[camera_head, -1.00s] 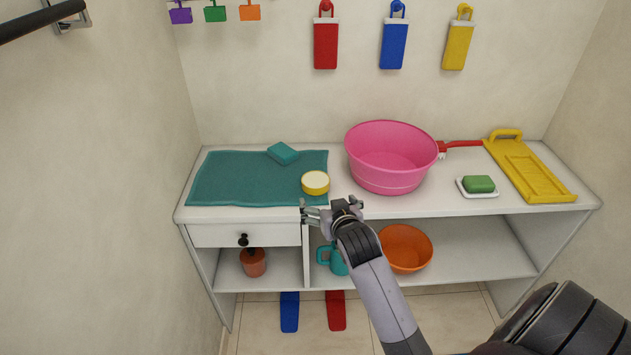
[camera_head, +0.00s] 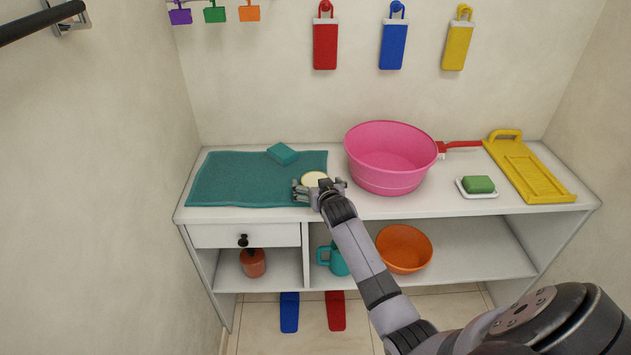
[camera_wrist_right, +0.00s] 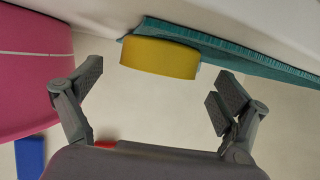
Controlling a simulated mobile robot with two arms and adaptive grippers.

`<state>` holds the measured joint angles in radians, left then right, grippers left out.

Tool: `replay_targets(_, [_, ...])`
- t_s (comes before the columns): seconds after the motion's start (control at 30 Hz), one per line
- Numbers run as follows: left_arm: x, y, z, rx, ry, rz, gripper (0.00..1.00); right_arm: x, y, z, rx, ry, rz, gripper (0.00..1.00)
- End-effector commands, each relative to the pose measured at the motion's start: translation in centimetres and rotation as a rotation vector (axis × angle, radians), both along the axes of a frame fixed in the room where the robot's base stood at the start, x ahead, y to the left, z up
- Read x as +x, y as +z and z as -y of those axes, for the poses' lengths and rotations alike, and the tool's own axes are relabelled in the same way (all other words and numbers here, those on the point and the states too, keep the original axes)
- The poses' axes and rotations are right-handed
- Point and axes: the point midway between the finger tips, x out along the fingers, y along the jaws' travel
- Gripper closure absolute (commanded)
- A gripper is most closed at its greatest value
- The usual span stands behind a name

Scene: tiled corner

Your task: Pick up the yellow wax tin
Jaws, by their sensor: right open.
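The yellow wax tin (camera_head: 314,178) is a short round tin with a pale top. It sits at the right front edge of the teal towel on the white bench, mostly hidden behind my right gripper in the head view. In the right wrist view the yellow wax tin (camera_wrist_right: 160,57) shows side-on, ahead of the fingertips and between their lines. My right gripper (camera_head: 320,188) is open, with its fingers (camera_wrist_right: 158,85) spread wide apart and nothing between them. It is at the tin's near side. My left gripper is not in view.
The teal towel (camera_head: 230,180) carries a teal sponge (camera_head: 283,154). A pink basin (camera_head: 385,165) stands close to the right of the tin. Further right are a green soap on a white dish (camera_head: 479,193) and a yellow washboard (camera_head: 530,170). Bare bench lies between basin and dish.

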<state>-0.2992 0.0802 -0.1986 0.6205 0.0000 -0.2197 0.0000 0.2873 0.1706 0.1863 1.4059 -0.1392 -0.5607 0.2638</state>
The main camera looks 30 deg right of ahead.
Motion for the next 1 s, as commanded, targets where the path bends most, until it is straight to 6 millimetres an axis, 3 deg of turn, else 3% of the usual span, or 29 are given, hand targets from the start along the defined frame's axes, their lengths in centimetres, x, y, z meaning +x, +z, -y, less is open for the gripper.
replay_targets(0.2, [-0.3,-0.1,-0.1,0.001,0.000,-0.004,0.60,2.3,-0.9,1.1,-0.001,0.000,0.000,0.07])
replay_targets(0.57, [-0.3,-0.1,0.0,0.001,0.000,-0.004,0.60,2.9,-1.1,1.3,0.000,0.001,0.000,0.07])
replay_targets(1.0, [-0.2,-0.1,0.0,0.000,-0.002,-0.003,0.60,2.8,-1.2,1.3,0.000,0.001,0.000,0.36])
